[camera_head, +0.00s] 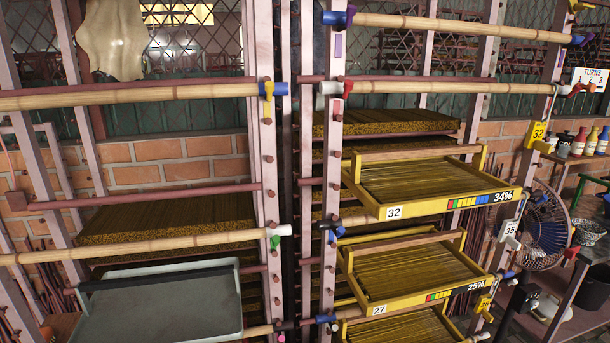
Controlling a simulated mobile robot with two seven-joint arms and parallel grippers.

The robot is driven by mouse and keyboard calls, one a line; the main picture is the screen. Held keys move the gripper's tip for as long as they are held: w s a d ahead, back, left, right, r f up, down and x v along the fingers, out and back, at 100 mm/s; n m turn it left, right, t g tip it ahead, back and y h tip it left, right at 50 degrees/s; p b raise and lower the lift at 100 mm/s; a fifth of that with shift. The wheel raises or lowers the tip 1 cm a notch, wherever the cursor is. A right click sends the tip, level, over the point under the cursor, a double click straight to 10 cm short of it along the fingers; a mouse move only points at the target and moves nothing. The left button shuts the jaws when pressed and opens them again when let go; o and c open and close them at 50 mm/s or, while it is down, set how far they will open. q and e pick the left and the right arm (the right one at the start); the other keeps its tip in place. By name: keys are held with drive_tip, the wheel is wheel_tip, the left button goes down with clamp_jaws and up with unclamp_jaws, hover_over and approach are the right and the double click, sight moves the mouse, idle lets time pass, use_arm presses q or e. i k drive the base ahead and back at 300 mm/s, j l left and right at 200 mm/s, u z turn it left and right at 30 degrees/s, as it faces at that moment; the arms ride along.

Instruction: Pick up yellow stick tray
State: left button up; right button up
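A yellow stick tray (395,210) labelled 32 and 34% sits on the right rack, its front edge sticking out, filled with thin brownish sticks. A second yellow tray (385,305) labelled 27 and 25% sits on the level below it. A third yellow tray (345,328) shows partly at the bottom edge, its lower part cut off. Each of the two upper trays has a wooden bar along its back. Neither of my grippers is in view, and nothing touches the trays.
A grey metal tray (165,305) with a dark bar sits lower left. Pink rack posts (332,150) and bamboo poles (130,97) stand close around the trays. A fan (540,230), a yellow 32 tag (538,132) and several bottles (564,145) are at the right.

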sight(413, 182)
drive_tip(key=k+l+z, duration=0.2)
drive_tip(key=l, duration=0.25)
drive_tip(key=l+z, duration=0.15)
drive_tip(key=l, duration=0.3)
drive_tip(key=l+z, duration=0.2)
drive_tip(key=l, duration=0.25)
drive_tip(key=k, duration=0.05)
